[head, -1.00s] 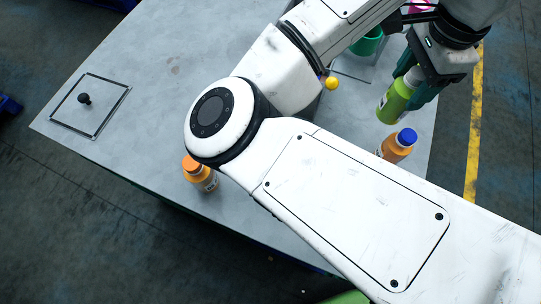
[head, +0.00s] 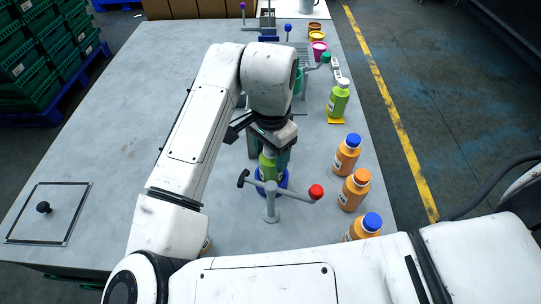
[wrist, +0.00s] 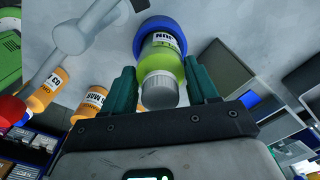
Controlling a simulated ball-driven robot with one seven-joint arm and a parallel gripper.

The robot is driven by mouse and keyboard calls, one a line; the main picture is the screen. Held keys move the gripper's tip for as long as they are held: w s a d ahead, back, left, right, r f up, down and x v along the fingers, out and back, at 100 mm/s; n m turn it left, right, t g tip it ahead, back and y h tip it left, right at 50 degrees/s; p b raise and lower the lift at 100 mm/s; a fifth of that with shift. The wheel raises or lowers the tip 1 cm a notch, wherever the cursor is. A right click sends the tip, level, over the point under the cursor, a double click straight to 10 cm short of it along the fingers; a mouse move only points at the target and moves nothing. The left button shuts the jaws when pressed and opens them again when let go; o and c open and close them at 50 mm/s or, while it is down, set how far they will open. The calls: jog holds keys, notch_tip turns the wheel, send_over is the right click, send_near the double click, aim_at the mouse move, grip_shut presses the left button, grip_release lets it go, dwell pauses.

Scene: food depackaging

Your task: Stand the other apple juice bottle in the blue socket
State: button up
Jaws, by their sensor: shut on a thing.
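My gripper (head: 270,160) is shut on a green apple juice bottle (head: 267,168), which it holds upright with the white cap toward my wrist. In the wrist view the teal fingers flank the bottle (wrist: 160,58). The blue socket (wrist: 161,28) shows as a ring around the bottle's base; the socket also shows in the head view (head: 283,187). Whether the base is fully seated is hidden. Another green bottle (head: 338,100) with a pale cap stands upright on a yellow base (head: 335,121) toward the right edge of the table.
A grey post with a crossbar, red ball (head: 316,191) and black knob (head: 243,179) stands just in front of the socket. Orange bottles (head: 346,155) (head: 353,190) (head: 366,226) line the right side. Coloured cups (head: 319,49) stand farther back. The table's left side (head: 115,110) is mostly clear.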

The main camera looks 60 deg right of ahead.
jog(key=shift+f, duration=0.9)
jog(key=o, duration=1.6)
jog(key=shift+d+f, duration=0.1)
jog(key=shift+c, duration=0.2)
notch_tip(320, 180, up, 12)
jog(key=shift+r, duration=0.15)
